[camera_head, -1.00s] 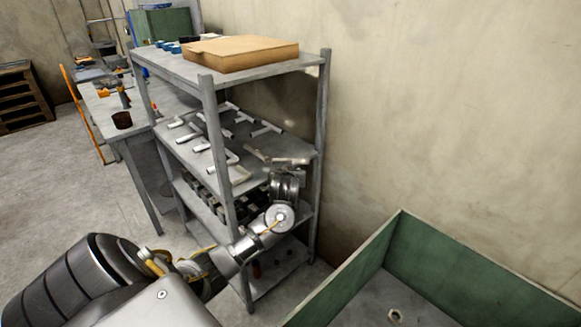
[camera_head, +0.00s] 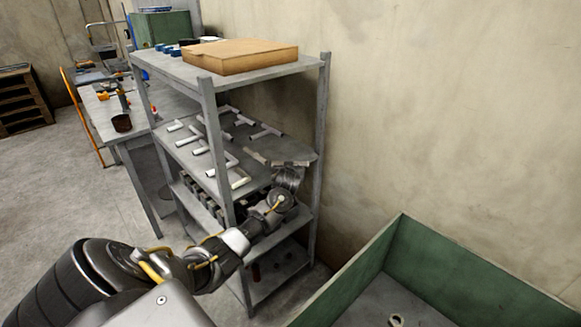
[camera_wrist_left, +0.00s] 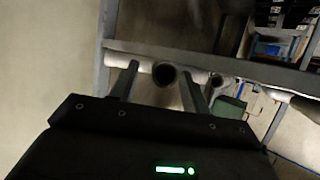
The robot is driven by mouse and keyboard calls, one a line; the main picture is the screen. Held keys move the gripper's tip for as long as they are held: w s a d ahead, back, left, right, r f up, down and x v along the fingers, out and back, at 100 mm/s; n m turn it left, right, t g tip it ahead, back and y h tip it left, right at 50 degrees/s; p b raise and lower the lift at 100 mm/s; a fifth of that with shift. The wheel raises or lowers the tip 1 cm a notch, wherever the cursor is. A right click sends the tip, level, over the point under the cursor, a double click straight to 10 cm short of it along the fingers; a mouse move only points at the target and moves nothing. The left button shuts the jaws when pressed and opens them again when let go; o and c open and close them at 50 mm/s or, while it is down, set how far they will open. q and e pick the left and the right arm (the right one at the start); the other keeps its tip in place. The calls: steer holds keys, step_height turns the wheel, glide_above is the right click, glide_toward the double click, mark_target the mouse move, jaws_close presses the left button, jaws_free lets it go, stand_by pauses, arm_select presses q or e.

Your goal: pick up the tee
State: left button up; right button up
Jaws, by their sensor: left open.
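Several pale, pipe-like tees lie in rows on the second shelf; one (camera_head: 225,161) is near the front post. My left gripper (camera_head: 275,160) is open at the right end of that shelf, level with the fittings. In the left wrist view, its two fingers (camera_wrist_left: 160,72) stand apart with the round open end of a pipe fitting (camera_wrist_left: 165,75) showing between them. A pale pipe runs crosswise behind that end. I cannot tell whether the fingers touch it. A second round end (camera_wrist_left: 216,80) shows just right of the fingers. My right gripper is not in view.
The grey shelf rack (camera_head: 208,125) has a front post left of my wrist and another post (camera_head: 320,140) on the right. A cardboard box (camera_head: 240,55) lies on its top board. A green-walled bin (camera_head: 440,255) stands front right. A workbench (camera_head: 100,110) stands behind left.

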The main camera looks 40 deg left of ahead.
arm_select(q)
steer(key=shift+w+a, duration=0.15)
steer(key=shift+w, duration=0.05)
steer(key=shift+c, duration=0.5)
jaws_close()
step_height(320, 180, up, 10)
steer(key=shift+b, duration=0.3)
